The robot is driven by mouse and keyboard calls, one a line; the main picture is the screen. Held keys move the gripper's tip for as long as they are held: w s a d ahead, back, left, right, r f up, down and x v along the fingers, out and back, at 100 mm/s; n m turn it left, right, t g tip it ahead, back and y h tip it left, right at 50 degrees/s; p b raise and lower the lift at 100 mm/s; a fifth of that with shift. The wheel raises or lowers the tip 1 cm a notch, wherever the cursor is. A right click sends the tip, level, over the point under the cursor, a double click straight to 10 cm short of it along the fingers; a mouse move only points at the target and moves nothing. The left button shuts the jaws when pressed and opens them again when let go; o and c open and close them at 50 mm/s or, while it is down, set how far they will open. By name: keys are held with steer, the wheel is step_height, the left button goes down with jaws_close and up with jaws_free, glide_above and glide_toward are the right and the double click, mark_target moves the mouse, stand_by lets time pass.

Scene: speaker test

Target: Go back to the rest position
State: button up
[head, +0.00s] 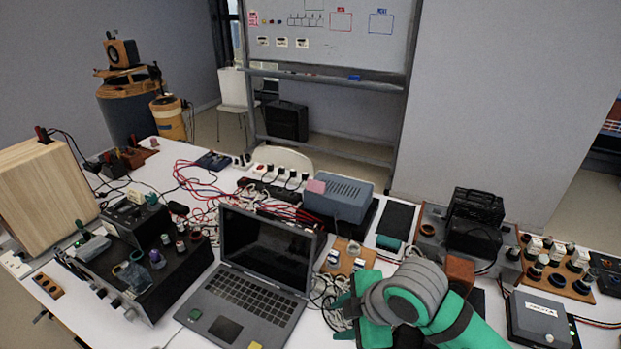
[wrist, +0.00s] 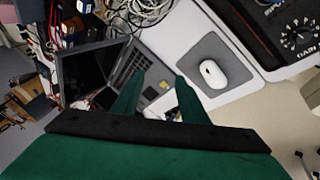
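My gripper shows in the wrist view (wrist: 158,95) with its two green fingers spread apart and nothing between them. In the head view my green and grey arm reaches in from the lower right, and the gripper end (head: 345,308) is partly hidden behind my arm links, just right of the laptop. The open laptop (head: 245,300) lies on the white table (head: 185,338). In the wrist view the laptop (wrist: 85,72) is beyond the fingers, to the left.
A black box with knobs (head: 150,270) stands left of the laptop, and a grey-blue device (head: 338,198) behind it. Loose cables (head: 195,185) lie across the table. A small panel with knobs (head: 556,268) is at right. A white mouse (wrist: 212,74) lies on a grey pad (wrist: 222,52).

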steer(key=w+a+r+m+t+y, duration=0.45)
steer(key=a+r+m+t, duration=0.2)
steer(key=a, duration=0.25)
steer(key=w+a+r+m+t+y, duration=0.3)
steer(key=w+a+r+m+t, duration=0.2)
steer(key=a+r+t, duration=0.3)
steer(key=s+d+f+m+h, duration=0.2)
steer(key=s+f+m+h, duration=0.4)
steer(key=f, duration=0.5)
steer(key=s+d+f+m+h, duration=0.2)
steer(key=s+f+m+h, duration=0.35)
steer(key=s+f, duration=0.4)
steer(key=s+d+f+n+g, duration=0.1)
steer(key=s+d+f, duration=0.1)
steer(key=s, duration=0.5)
steer(key=s+d+f+n+g, duration=0.1)
steer(key=s+d+f, duration=0.1)
steer(key=s, duration=0.6)
steer(key=s+d+f+n+g, duration=0.1)
steer(key=s+d+f+n, duration=0.1)
steer(key=s, duration=0.5)
steer(key=shift+s+f, duration=0.15)
steer(key=shift+f, duration=0.65)
